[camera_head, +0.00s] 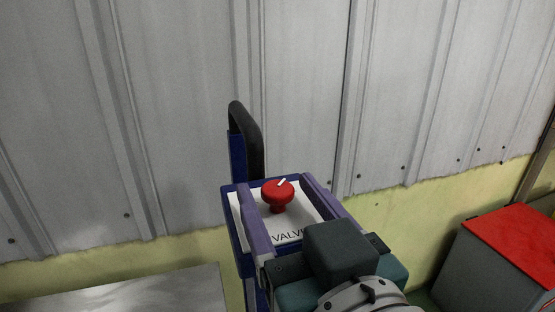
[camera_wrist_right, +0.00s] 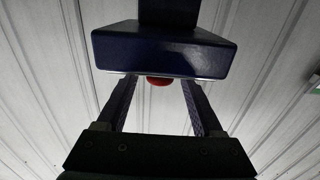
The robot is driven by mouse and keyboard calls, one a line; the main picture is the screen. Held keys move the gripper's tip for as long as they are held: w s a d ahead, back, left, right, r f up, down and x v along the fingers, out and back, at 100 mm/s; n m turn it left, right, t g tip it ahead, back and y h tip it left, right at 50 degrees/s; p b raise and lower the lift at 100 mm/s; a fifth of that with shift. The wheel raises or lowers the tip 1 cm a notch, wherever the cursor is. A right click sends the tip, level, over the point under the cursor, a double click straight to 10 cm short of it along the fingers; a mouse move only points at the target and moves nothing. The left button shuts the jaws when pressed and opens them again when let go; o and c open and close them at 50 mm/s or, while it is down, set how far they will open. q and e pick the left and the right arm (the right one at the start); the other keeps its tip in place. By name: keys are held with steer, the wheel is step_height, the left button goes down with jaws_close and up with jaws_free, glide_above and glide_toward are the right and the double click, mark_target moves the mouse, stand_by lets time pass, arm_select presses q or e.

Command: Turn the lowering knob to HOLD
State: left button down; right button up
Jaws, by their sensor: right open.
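The red knob (camera_head: 277,196) stands on a white plate (camera_head: 289,234) lettered "VALV…", the rest covered. The knob's white pointer mark points up and to the right. No HOLD mark can be read. My right gripper (camera_head: 274,182) is open, with one purple finger on each side of the knob and a visible gap to each. In the right wrist view, the red knob (camera_wrist_right: 159,82) shows partly between the fingers (camera_wrist_right: 159,88), below a dark blue box (camera_wrist_right: 165,50). My left gripper is out of view.
The plate sits on a blue post (camera_head: 238,155) with a black curved handle (camera_head: 246,130). A corrugated metal wall (camera_head: 190,100) rises behind. A grey metal surface (camera_head: 150,292) lies at lower left, and a red-topped box (camera_head: 515,240) stands at right.

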steer(key=shift+x, duration=0.85)
steer(key=shift+c, duration=0.3)
jaws_close()
